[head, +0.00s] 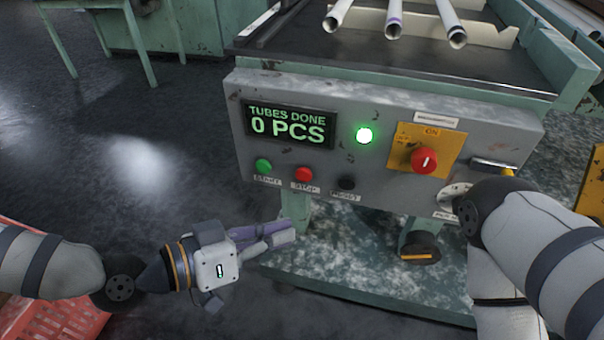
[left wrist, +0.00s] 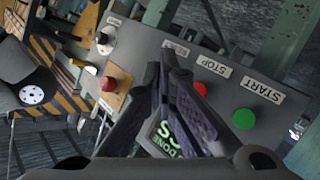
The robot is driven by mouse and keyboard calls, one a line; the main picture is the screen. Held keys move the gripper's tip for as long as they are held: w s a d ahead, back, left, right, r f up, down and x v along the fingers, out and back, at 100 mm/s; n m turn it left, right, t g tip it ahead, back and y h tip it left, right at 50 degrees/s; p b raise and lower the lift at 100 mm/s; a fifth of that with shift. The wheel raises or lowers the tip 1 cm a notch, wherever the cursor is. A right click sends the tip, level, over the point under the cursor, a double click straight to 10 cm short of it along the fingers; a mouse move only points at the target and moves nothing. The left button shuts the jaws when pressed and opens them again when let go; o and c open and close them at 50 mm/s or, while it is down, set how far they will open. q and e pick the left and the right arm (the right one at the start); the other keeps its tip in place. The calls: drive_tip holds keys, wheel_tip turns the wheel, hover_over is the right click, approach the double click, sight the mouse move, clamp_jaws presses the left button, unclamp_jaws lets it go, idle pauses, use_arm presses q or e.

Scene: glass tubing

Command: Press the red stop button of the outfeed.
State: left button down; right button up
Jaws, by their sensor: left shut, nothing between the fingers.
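The red stop button (head: 303,174) sits on the grey control panel (head: 385,190), between the green start button (head: 264,165) and a black button (head: 347,183). My left gripper (head: 284,233) is shut and empty, below the button row and apart from the stop button in the picture. In the left wrist view, the red stop button (left wrist: 200,88) shows just right of the closed fingers (left wrist: 168,66), with its STOP label (left wrist: 213,67) beside it. The green button (left wrist: 243,118) is farther right. The fingers partly cover the display. My right gripper is hidden.
A red rotary knob (head: 424,160) on a yellow plate and a lit green lamp (head: 364,135) are on the panel. The display (head: 291,125) reads "TUBES DONE 0 PCS". Glass tubes (head: 394,27) lie above. A red crate (head: 60,300) stands lower left.

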sight(304, 173)
use_arm(q)
drive_tip(key=w+d+b, duration=0.2)
drive_tip(key=w+b, duration=0.1)
drive_tip(key=w, duration=0.5)
drive_tip(key=shift+d+b, duration=0.25)
drive_tip(key=shift+b, duration=0.1)
use_arm(e)
drive_tip(key=shift+g, duration=0.4)
drive_tip(key=shift+x, duration=2.1)
drive_tip(key=shift+w, duration=0.1)
use_arm(q)
drive_tip(key=shift+f, duration=0.1)
use_arm(e)
drive_tip(key=shift+f, duration=0.1)
use_arm(q)
drive_tip(key=shift+w+d+b, duration=0.15)
drive_tip(key=shift+w+b, duration=0.2)
drive_tip(key=shift+b, duration=0.05)
use_arm(e)
drive_tip(key=shift+s+f, duration=0.2)
